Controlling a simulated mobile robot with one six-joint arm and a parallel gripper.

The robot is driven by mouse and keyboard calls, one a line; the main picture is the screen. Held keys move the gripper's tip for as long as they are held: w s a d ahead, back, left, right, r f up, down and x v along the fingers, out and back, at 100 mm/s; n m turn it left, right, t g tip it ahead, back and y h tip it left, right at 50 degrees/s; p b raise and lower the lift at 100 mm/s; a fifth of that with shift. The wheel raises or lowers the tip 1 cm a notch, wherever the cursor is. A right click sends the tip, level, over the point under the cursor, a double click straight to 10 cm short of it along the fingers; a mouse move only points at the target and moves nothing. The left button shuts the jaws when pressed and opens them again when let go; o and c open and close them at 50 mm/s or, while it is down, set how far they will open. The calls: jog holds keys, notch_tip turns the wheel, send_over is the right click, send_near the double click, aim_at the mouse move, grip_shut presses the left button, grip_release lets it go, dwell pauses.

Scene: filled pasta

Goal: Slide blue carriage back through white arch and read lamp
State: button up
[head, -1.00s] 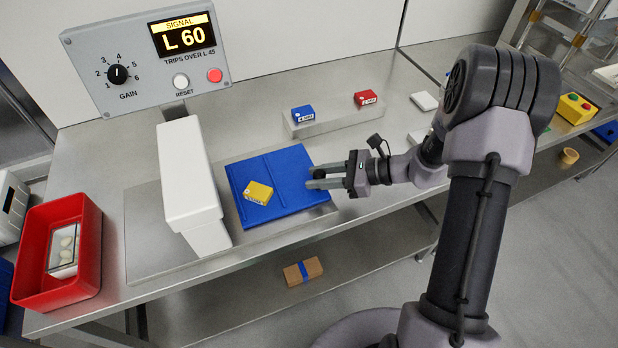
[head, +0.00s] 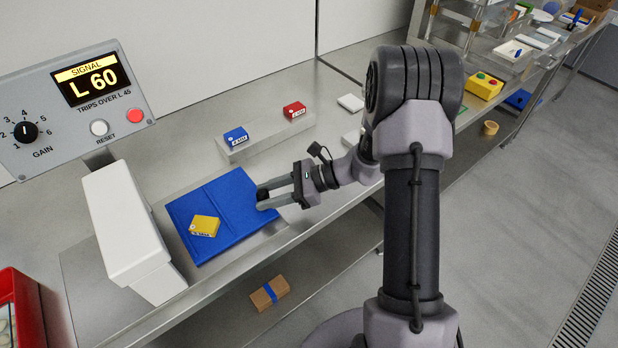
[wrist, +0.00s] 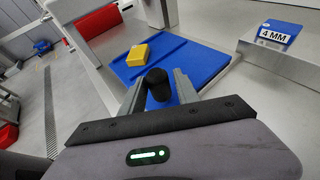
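The blue carriage (head: 240,215) is a flat plate on the bench, to the right of the white arch (head: 128,225) and apart from it. A yellow block (head: 205,226) lies on the carriage, which also shows in the wrist view (wrist: 195,62). The lamp display (head: 92,80) reads SIGNAL L 60 in yellow. My gripper (head: 262,196) is at the carriage's right edge. Its fingers are spread on both sides of a black knob (wrist: 157,86); whether they press on it cannot be told. The arch's opening is hidden in the head view.
The sensor panel has a gain knob (head: 26,131), a reset button (head: 99,128) and a red button (head: 135,115). Blue (head: 236,137) and red (head: 294,110) blocks stand on a ledge behind the carriage. A red bin (head: 22,310) is at the left.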

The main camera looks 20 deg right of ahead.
jog(key=p+v, duration=0.4)
jog(key=v, duration=1.2)
jog(key=shift+d, duration=0.25)
jog(key=shift+s, duration=0.1)
jog(key=s+a+r+n+t+h+b, duration=0.1)
jog(key=s+a+r+n+h+b, duration=0.2)
jog(key=s+a+r+n+h, duration=0.7)
jog(key=s+a+r+n, duration=0.4)
jog(key=s+a+n, duration=0.1)
jog(key=s+n, duration=0.2)
jog(key=shift+s+a+n+h+b, duration=0.25)
jog(key=shift+a+n+h+b, duration=0.05)
jog(key=shift+n+b, duration=0.1)
